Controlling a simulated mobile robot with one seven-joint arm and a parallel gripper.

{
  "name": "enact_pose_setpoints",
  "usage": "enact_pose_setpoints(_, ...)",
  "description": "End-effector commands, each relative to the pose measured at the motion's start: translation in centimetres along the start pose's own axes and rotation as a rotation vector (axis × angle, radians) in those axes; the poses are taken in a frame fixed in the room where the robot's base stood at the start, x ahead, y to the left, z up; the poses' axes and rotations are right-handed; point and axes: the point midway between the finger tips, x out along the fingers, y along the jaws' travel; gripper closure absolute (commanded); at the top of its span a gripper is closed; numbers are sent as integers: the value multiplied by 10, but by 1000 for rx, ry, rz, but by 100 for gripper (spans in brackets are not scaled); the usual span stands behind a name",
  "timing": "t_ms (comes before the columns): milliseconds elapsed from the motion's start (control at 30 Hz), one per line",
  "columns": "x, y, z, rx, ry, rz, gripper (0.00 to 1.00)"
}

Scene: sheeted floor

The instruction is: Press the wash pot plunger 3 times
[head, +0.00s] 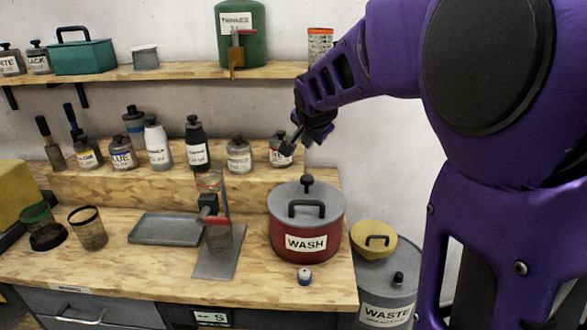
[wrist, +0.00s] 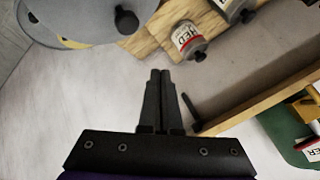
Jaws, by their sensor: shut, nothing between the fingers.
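The wash pot (head: 290,238) is a dark red pot labelled WASH with a grey lid, standing on the bench at right of centre. Its plunger is a black knob (head: 307,181) upright at the back of the lid, behind a black arched handle (head: 307,207). In the wrist view the grey lid (wrist: 75,24) and the plunger knob (wrist: 126,20) are at the upper left. My gripper (head: 288,149) is shut and empty, above and left of the plunger and apart from it, overlapping a small jar in the head view. Its closed fingertips show in the wrist view (wrist: 160,74).
The small red-banded jar (wrist: 187,40) stands on the riser near my fingers. Several bottles line the riser. An upper shelf (head: 185,72) holds a green canister (head: 241,40). A WASTE bin (head: 385,300) stands right of the bench.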

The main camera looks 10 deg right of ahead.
Motion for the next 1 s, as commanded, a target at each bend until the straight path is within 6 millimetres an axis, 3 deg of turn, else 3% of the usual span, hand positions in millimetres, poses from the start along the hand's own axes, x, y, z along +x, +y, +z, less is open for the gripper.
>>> enact_pose_setpoints(400,40,29,30,0,0,-1,100)
enact_pose_setpoints(1000,44,32,32,0,0,-1,100)
